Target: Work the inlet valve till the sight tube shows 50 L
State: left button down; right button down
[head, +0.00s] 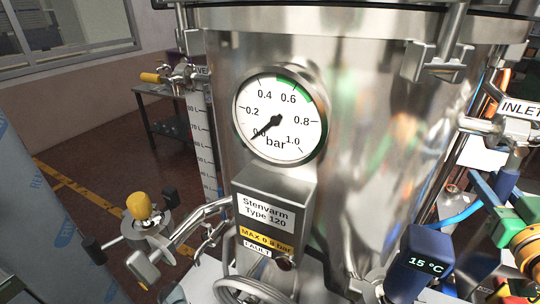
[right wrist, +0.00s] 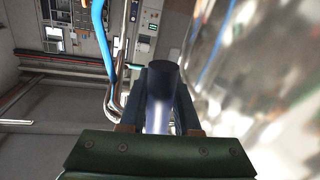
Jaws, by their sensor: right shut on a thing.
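The inlet valve is at the right edge of the head view, below an INLET label (head: 521,109). My right gripper (head: 498,203) is shut on its dark blue lever handle (head: 508,181). In the right wrist view the handle (right wrist: 160,105) stands between the two fingers of the gripper (right wrist: 162,110). The sight tube's scale (head: 203,145) runs down the left side of the steel tank (head: 370,130), marked in litres. The liquid level is too small to make out. My left gripper is not in view.
A pressure gauge (head: 281,118) on the tank front points near 0.0 bar. A blue 15 °C display (head: 425,264) and a handwheel (head: 250,290) are below. A yellow-capped fitting (head: 140,205) sticks out at left. A blue hose (head: 458,215) runs close to my right gripper.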

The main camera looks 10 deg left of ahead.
jog(key=n, duration=0.1)
jog(key=d+p, duration=0.1)
jog(key=d+n, duration=0.1)
jog(key=shift+s+r+n+g, duration=0.25)
jog(key=shift+s+n+g, duration=0.05)
jog(key=shift+s+d+r+n+g+h+p, duration=0.25)
jog(key=shift+d+r+n+p, duration=0.3)
jog(key=shift+n, duration=0.5)
jog(key=shift+s+d+r+n+g+h+p, duration=0.2)
jog(key=shift+d+r+n+p, duration=0.4)
jog(key=shift+n, duration=0.5)
jog(key=shift+s+d+r+n+g+h+p, duration=0.15)
jog(key=shift+s+d+r+n+g+p, duration=0.15)
jog(key=shift+d+n+p, duration=0.6)
jog(key=shift+w+a+n, duration=0.1)
jog(key=shift+a+n, duration=0.05)
jog(key=shift+n, duration=0.1)
dwell(4.1)
